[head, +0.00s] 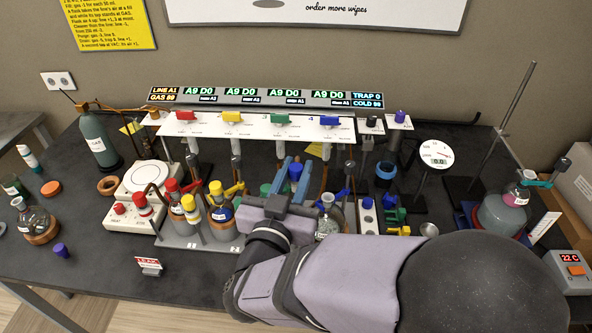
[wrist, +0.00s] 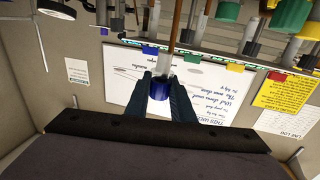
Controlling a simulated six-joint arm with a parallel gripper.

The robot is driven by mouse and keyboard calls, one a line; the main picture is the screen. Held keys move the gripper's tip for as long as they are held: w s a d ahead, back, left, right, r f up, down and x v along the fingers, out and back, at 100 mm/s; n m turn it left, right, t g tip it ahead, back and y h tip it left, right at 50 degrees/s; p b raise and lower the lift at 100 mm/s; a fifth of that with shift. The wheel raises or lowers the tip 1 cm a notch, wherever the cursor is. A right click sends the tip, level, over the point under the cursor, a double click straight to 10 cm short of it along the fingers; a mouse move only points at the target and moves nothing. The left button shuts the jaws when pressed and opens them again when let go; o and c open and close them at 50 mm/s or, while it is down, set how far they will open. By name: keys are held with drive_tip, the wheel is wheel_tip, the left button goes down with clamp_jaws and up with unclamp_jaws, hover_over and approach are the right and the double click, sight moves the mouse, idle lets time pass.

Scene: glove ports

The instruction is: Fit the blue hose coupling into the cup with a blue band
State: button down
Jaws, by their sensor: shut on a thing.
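The blue hose coupling (head: 295,172) sits between the two blue-grey fingers of my gripper (head: 293,165) in the head view. My gripper is shut on it and holds it up in front of the manifold. In the wrist view the coupling (wrist: 160,89) shows as a blue collar between the fingers (wrist: 162,78), with a pale part beyond it. A dark cup with a blue band (head: 386,172) stands to the right of my gripper, apart from it, below the black knob. Its inside is too small to make out.
The manifold (head: 262,127) with coloured taps and hanging tubes runs behind my gripper. Bottles with red and yellow caps (head: 220,212) stand left. A round gauge (head: 435,155) is right of the cup. Small coloured clips (head: 395,215) lie in front of it.

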drive_tip(key=shift+f+b, duration=2.75)
drive_tip(key=shift+f, duration=1)
drive_tip(key=shift+f+b, duration=0.9)
drive_tip(key=shift+f, duration=0.9)
drive_tip(key=c, duration=1.5)
unclamp_jaws()
drive_tip(key=shift+o, duration=0.2)
drive_tip(key=shift+s, duration=0.1)
drive_tip(key=s+a+b, duration=0.1)
drive_tip(key=s, duration=0.6)
drive_tip(key=shift+a, duration=0.2)
